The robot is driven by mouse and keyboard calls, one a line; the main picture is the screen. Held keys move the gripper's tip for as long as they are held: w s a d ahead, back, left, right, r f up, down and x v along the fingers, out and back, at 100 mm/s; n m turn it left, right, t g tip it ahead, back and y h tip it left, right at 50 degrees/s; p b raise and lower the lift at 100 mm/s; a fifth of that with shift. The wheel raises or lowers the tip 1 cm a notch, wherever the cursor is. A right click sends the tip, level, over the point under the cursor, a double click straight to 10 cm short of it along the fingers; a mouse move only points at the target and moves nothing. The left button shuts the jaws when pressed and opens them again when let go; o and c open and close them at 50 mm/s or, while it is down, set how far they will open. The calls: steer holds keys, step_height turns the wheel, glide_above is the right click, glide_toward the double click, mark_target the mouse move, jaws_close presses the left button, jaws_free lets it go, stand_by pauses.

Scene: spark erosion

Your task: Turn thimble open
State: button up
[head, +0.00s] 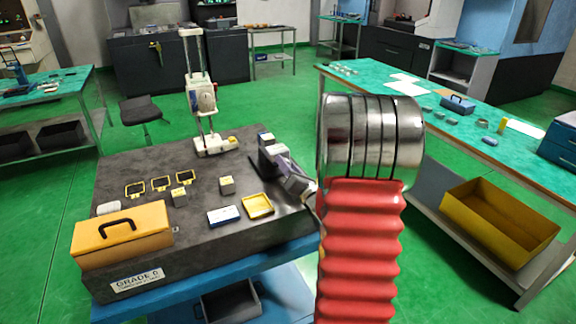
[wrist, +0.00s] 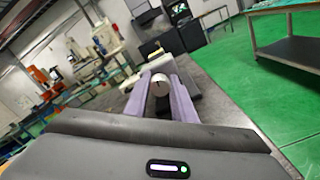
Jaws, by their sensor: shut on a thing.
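The thimble (wrist: 160,86), a small silvery cylinder, sits between the two purple-grey fingers of my gripper (wrist: 161,80) in the wrist view. The fingers are shut on it from both sides. Beyond it is a dark block-like holder (wrist: 183,50), blurred in part. In the head view my gripper (head: 290,178) reaches in from the right to the dark holder (head: 267,152) on the granite plate's right side. The thimble cannot be made out there, and my red-sleeved arm hides part of that area. How far the thimble is turned cannot be told.
The granite plate (head: 225,255) bears a white dial gauge stand (head: 203,105), an orange case (head: 123,236), a yellow tray (head: 257,205), a white-and-blue box (head: 223,215) and small blocks. A green bench (head: 455,125) stands at right. The plate's middle has bare room.

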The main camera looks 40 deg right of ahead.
steer(key=shift+f+n, duration=0.4)
steer(key=shift+n, duration=0.1)
steer(key=o, duration=1.1)
steer(key=shift+r, duration=0.3)
steer(key=shift+c, duration=0.2)
steer(key=shift+s, duration=0.1)
